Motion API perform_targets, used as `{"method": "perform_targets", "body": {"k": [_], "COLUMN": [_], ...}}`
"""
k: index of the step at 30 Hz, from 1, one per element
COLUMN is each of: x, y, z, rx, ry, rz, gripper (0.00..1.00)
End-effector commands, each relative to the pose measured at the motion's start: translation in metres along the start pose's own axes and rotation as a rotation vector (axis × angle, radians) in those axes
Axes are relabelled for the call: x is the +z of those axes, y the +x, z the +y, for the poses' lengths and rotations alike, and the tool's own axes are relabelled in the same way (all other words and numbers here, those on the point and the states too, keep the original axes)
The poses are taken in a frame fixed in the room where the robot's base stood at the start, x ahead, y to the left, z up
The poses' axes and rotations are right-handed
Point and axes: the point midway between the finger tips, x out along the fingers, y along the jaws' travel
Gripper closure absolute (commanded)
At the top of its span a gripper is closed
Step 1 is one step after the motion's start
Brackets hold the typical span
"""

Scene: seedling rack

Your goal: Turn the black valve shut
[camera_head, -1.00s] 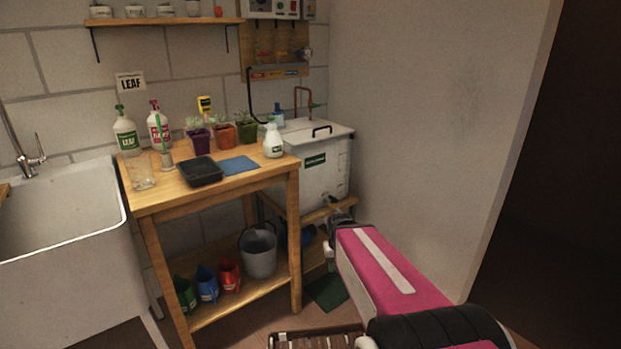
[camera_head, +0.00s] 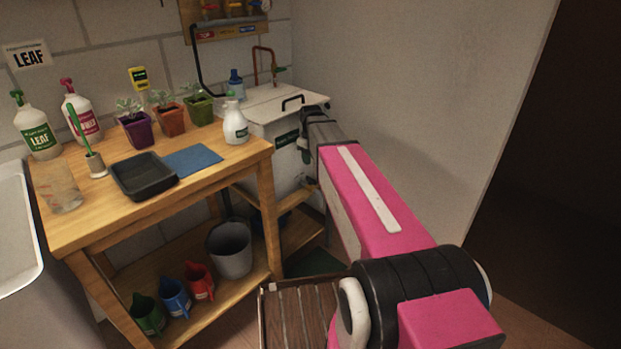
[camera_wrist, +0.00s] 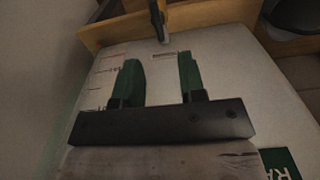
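A small dark tap-like part (camera_wrist: 159,22) shows at the top edge of the wrist view, against the white tank (camera_wrist: 225,75); it may be the black valve, but its handle is not clear. The tank also shows in the head view (camera_head: 287,160), where my arm hides the valve's area. My gripper (camera_wrist: 158,65) has two green fingers, apart with nothing between them. They lie over the tank's marked front face, with the tap-like part beyond their tips. Whether they touch the tank cannot be told.
A wooden ledge (camera_wrist: 205,17) runs along the tank's end in the wrist view. A wooden bench (camera_head: 215,185) with pots, bottles and a black tray (camera_head: 144,176) stands left of the tank. A grey bucket (camera_head: 230,250) sits on its lower shelf. A plain wall (camera_head: 420,100) closes the right.

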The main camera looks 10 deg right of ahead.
Motion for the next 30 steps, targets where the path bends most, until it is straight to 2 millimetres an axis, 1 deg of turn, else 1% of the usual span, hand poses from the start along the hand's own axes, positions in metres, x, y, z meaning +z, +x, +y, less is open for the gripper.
{"method": "perform_targets", "body": {"k": [1, 3, 7, 11, 21, 24, 30], "x": [-0.005, -0.007, -0.007, -0.006, -0.007, -0.007, -0.007], "y": [-0.004, -0.006, 0.003, 0.02, 0.073, 0.085, 0.098], "z": [0.004, 0.005, 0.004, 0.004, 0.004, 0.004, 0.004], "rx": [0.0, -0.001, -0.001, -0.002, -0.001, -0.001, 0.0], "ry": [-0.014, -0.025, -0.03, -0.028, -0.027, -0.027, -0.027], "rz": [0.0, -0.001, -0.002, -0.003, -0.002, -0.002, -0.001], "gripper": [0.63, 0.63, 0.63, 0.63, 0.63, 0.63, 0.63]}}
